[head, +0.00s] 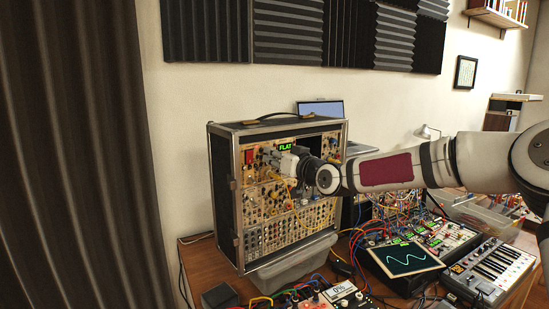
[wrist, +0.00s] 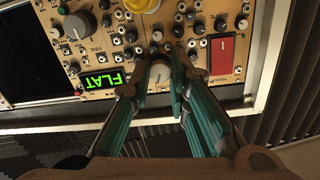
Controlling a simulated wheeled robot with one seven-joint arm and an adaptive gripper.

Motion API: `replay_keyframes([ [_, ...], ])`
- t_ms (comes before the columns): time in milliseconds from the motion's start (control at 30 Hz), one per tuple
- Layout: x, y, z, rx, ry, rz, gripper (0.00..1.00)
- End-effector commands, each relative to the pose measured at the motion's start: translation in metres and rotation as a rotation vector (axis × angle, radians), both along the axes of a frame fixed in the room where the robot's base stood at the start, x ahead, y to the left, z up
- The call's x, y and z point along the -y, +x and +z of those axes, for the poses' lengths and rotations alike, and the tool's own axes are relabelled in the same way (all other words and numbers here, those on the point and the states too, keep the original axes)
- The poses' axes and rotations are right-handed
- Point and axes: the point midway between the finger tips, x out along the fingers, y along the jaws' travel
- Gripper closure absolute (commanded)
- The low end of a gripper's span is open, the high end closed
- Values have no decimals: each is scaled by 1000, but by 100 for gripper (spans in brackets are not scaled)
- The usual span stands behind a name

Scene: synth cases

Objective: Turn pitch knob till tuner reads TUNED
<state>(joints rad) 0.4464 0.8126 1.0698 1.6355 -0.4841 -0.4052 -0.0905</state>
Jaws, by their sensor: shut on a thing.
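The tuner display (head: 286,147) reads FLAT in green letters near the top of the modular synth case. The display also shows upside down in the wrist view (wrist: 103,80). My gripper (wrist: 161,62) has its teal-sided fingers closed around a pale round knob (wrist: 159,75) beside the display, which I take for the pitch knob. Its label is not readable and the fingers hide its sides. In the head view my gripper (head: 292,163) reaches the panel from the right and covers part of it.
The synth case (head: 226,190) stands upright on a grey bin (head: 290,264). A red switch (wrist: 222,53) and small knobs sit close to my fingers. Patch cables cross the panel. A scope screen (head: 404,258) and a keyboard (head: 490,268) lie at the right.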

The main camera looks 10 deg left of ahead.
Motion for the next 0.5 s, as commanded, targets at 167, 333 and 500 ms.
replay_keyframes([
  [167, 0, 0, -1, 1, -2, 1, 100],
  [333, 0, 0, 0, 1, -3, 1, 63],
  [500, 0, 0, 0, 2, -4, 0, 63],
])
